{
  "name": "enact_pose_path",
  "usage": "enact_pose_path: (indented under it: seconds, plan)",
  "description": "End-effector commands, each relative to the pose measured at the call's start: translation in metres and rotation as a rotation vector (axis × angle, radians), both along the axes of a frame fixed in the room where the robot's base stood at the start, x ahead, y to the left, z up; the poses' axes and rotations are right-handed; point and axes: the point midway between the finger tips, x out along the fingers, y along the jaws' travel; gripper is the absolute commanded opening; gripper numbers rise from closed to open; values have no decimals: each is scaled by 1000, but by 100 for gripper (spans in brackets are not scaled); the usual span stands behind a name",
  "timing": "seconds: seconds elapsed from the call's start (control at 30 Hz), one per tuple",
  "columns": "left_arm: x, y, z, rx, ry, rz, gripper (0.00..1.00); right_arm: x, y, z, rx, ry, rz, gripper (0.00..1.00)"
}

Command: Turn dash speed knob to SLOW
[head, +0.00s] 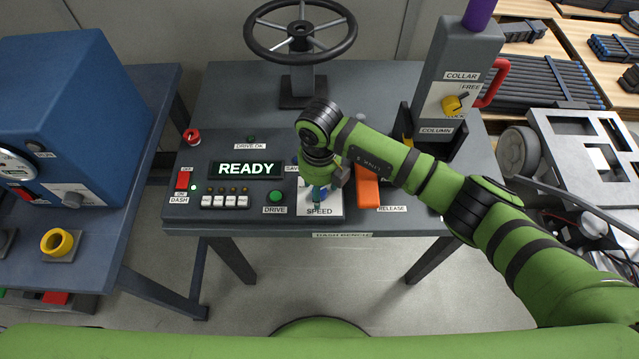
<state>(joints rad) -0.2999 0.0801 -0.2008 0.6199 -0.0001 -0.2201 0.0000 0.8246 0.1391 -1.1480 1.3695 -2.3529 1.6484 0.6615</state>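The dash speed knob is mostly hidden under my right gripper (318,192), just above the SPEED label (319,211) on the dash bench panel. A bit of blue shows around the fingers, and I cannot tell whether it is the knob. The pointer and any SLOW mark are covered. My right gripper points down at the knob spot; whether its fingers are open, shut or touching the knob is hidden. The dash display (245,169) reads READY. My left gripper is out of view.
An orange release lever (367,187) stands close to the right of the gripper. A green drive button (276,196) and a row of white switches (225,202) lie left. A steering wheel (300,32) stands behind. A grey column (452,75) with a red lever stands right.

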Motion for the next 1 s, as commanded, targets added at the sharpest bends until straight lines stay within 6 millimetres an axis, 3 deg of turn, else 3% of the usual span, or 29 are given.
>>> enact_pose_path:
  seconds: [0.23, 0.37, 0.4, 0.73, 1.0]
  plan:
    - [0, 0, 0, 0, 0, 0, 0, 0, 0, -1, 1, 0, 1, 56]
    - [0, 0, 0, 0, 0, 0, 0, 0, 0, -1, 1, 0, 1, 4]
    - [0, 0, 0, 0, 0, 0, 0, 0, 0, -1, 1, 0, 0, 0]
    - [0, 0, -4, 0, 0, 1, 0, 0, 0, -2, 1, -1, 22, 0]
    - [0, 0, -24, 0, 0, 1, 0, 1, 0, -5, 0, -4, 154, 0]
